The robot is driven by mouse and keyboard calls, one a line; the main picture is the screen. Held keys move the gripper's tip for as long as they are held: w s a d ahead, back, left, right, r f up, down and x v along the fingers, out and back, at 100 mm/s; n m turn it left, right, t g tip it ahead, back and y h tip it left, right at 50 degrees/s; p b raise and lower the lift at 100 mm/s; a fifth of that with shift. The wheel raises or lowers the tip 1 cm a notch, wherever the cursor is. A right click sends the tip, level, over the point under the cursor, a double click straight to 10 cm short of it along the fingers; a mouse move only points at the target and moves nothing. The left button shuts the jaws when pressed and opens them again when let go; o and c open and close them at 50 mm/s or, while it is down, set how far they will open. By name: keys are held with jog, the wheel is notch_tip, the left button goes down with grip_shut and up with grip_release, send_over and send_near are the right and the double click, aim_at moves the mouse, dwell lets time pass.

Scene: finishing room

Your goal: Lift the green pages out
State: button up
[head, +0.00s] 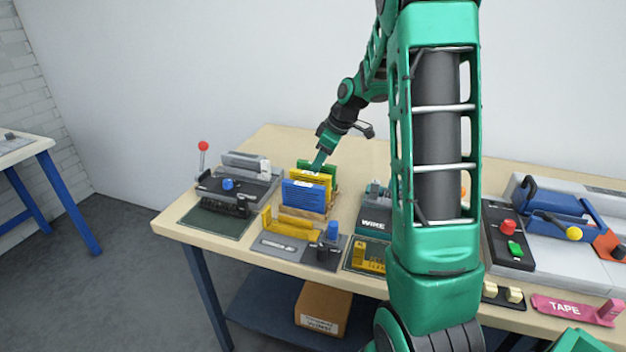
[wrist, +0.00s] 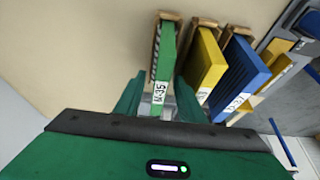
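The green pages (wrist: 166,58) stand upright at the left end of a wooden rack in the wrist view, with a white label near my gripper. In the head view the green pages (head: 331,167) are at the back of the rack, partly hidden. My gripper (wrist: 159,97) has its two fingers apart, one on each side of the labelled end of the green pages. I cannot tell whether the fingers touch them. In the head view my gripper (head: 318,162) is over the rack from behind.
Yellow pages (wrist: 205,62) and blue pages (wrist: 240,72) stand beside the green ones in the wooden rack (head: 306,212). A lever device (head: 240,180) is left of the rack, and a yellow-backed device (head: 290,225) is in front. Bare tabletop (head: 275,140) lies behind.

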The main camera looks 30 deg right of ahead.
jog(key=shift+f, duration=0.2)
dwell(0.4)
grip_shut()
jog(key=shift+r, duration=0.1)
